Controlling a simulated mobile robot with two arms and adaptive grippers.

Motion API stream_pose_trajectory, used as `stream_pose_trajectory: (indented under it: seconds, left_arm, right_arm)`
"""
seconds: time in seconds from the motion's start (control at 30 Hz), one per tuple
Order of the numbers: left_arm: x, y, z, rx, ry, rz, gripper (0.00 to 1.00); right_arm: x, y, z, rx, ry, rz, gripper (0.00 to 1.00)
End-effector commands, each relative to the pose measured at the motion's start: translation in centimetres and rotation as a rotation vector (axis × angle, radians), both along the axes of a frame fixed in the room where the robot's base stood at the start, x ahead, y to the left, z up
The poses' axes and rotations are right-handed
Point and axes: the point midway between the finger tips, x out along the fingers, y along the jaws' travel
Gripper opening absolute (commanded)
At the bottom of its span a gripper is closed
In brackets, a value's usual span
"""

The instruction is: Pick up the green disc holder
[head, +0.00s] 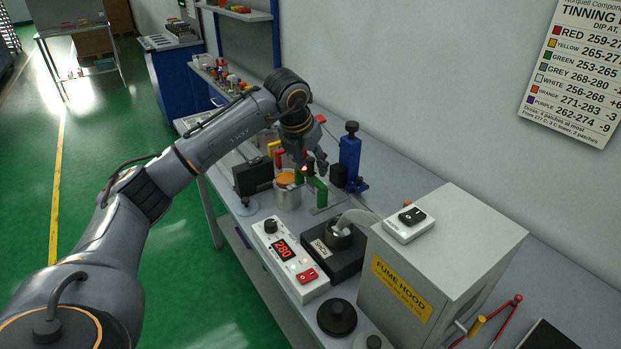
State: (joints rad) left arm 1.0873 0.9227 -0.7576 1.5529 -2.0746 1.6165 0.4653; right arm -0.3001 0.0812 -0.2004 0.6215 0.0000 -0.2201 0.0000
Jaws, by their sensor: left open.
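A green upright piece (321,192), which appears to be the green disc holder, stands on the workbench just below my left gripper. My left gripper (313,166) is open and points down above the green piece. I cannot tell whether its fingers touch it. A small red part shows close to the fingers. My right gripper is not in view.
A metal can (288,192) with an orange top stands left of the gripper, and a blue stand (349,158) stands right. In front are a controller reading 280 (290,262), a black pot unit (335,250) and the fume hood (430,265). A wall chart (575,70) hangs at right.

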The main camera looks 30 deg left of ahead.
Motion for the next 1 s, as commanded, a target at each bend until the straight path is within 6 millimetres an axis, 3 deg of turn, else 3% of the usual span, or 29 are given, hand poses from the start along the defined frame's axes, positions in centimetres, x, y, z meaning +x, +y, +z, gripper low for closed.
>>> stream_pose_trajectory:
  seconds: [0.1,0.3,0.33,0.77,1.0]
  left_arm:
    - [0.0,0.0,0.0,0.000,0.000,0.000,0.42]
    - [0.0,0.0,0.0,0.000,0.000,0.000,0.02]
    - [0.0,0.0,0.0,0.000,0.000,0.000,0.00]
    - [0.0,0.0,0.3,-0.001,-0.002,0.000,0.00]
    - [0.1,0.0,2.9,-0.002,-0.007,0.000,0.00]
  right_arm:
    - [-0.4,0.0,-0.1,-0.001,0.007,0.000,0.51]
    - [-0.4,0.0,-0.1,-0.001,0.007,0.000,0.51]
    - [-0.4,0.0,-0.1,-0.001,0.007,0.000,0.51]
    - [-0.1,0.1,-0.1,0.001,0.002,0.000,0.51]
    - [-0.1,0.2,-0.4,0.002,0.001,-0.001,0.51]
